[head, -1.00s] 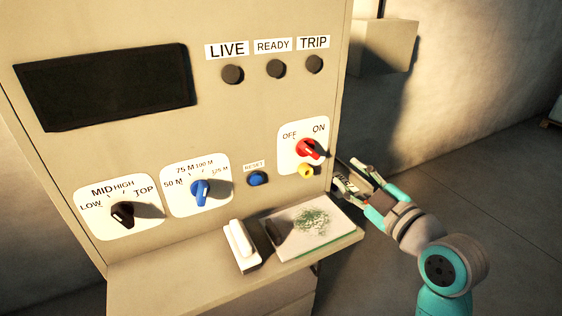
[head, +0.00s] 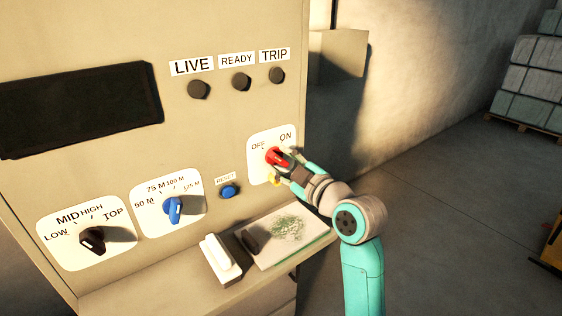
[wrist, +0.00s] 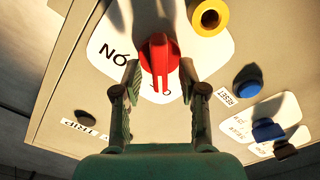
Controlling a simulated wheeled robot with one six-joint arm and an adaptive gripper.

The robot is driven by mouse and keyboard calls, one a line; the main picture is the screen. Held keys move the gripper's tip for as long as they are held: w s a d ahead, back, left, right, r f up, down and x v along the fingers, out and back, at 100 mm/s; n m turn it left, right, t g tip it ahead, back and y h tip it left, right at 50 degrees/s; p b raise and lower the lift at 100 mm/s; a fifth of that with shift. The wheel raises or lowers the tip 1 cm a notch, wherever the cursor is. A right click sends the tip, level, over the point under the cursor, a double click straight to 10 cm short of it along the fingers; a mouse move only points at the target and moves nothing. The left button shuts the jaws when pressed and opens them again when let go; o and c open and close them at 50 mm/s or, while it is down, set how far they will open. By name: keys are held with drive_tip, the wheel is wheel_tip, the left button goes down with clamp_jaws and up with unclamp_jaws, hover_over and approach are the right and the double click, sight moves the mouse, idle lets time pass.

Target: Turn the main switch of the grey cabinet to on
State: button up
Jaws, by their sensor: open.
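The grey cabinet (head: 215,130) fills the left of the head view. Its main switch is a red knob (head: 276,156) on a white plate marked OFF and ON. The wrist view shows the red knob (wrist: 159,55) upside down, its pointer towards the partly hidden OFF mark. My gripper (head: 284,168) is at the knob in the head view. In the wrist view my gripper (wrist: 164,75) is open, one finger on each side of the knob, with gaps still visible. Whether a finger touches it I cannot tell.
A yellow round part (wrist: 209,16) sits close beside the knob. A blue reset button (head: 229,191), a blue selector (head: 174,210) and a black selector (head: 92,239) are to the left. A shelf below holds a white block (head: 220,259) and a pale board (head: 303,244).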

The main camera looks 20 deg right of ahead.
drive_tip(key=shift+w+a, duration=0.1)
drive_tip(key=shift+w, duration=0.2)
clamp_jaws()
